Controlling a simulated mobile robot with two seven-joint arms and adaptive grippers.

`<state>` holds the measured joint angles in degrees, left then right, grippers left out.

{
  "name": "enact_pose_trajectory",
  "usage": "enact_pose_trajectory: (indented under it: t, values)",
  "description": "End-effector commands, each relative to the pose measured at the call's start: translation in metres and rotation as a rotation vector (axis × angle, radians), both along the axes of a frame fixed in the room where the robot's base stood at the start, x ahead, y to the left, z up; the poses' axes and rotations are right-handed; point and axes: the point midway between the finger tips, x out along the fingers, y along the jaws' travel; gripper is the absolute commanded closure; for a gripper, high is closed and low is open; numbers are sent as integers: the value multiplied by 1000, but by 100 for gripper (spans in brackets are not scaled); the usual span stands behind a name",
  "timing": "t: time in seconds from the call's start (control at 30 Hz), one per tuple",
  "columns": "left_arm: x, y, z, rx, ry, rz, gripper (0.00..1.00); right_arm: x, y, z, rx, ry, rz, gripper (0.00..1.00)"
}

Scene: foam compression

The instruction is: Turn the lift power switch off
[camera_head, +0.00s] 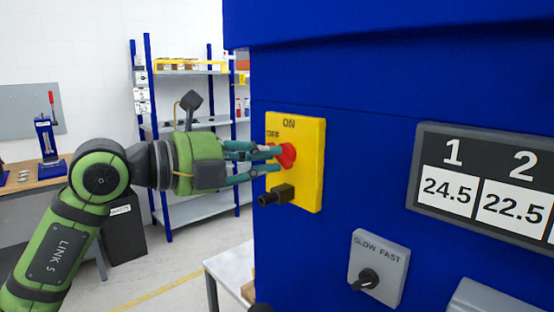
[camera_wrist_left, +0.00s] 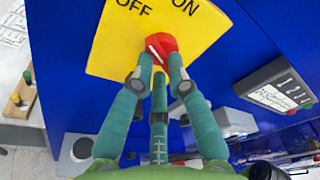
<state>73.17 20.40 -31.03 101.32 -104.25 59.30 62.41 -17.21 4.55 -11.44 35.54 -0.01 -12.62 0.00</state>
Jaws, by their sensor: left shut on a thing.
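The lift power switch is a red knob (camera_head: 288,155) on a yellow plate (camera_head: 312,190) marked ON and OFF, fixed to the blue machine (camera_head: 350,100). My left gripper (camera_head: 276,158) comes in from the left with its fingers at the knob. In the left wrist view the knob (camera_wrist_left: 161,46) sits between the fingertips (camera_wrist_left: 158,76), and its white mark points up and to the left, towards the OFF label. The left gripper is shut on the knob. The fingers hide part of the knob in the head view. My right gripper is not in view.
A black fitting (camera_head: 276,195) juts out below the knob. A grey SLOW FAST switch (camera_head: 377,270) and a number display (camera_head: 485,180) are on the machine to the right. Blue shelves (camera_head: 185,128) and a workbench (camera_head: 25,178) stand behind my arm.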

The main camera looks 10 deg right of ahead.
Motion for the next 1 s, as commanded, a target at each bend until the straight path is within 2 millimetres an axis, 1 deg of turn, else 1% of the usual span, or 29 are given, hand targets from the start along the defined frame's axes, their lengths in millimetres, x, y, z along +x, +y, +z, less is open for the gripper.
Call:
enact_pose_trajectory:
  t: [0.03, 0.27, 0.4, 0.5, 0.6, 0.7, 0.87, 0.9, 0.97, 1.0]
  values:
    - [-3, -4, -4, 7, 9, -11, 100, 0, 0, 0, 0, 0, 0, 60]
    - [-3, -4, -5, -7, 29, -12, 100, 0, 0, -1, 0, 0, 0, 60]
    - [-3, -4, -9, -121, 188, -13, 100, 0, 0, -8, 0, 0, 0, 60]
    - [-4, -5, -8, -215, 317, -14, 100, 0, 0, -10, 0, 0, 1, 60]
    - [-4, -5, -8, -274, 401, -13, 100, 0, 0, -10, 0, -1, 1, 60]
    - [-5, -5, -7, -296, 432, -12, 100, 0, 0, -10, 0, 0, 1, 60]
    - [-4, -5, -7, -296, 433, -11, 100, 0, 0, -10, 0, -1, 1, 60]
    - [-4, -5, -8, -295, 433, -11, 71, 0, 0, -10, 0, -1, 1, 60]
    - [-4, -5, -7, -296, 432, -10, 49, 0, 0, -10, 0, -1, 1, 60]
    - [-4, -4, -7, -297, 430, -9, 35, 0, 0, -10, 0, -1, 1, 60]
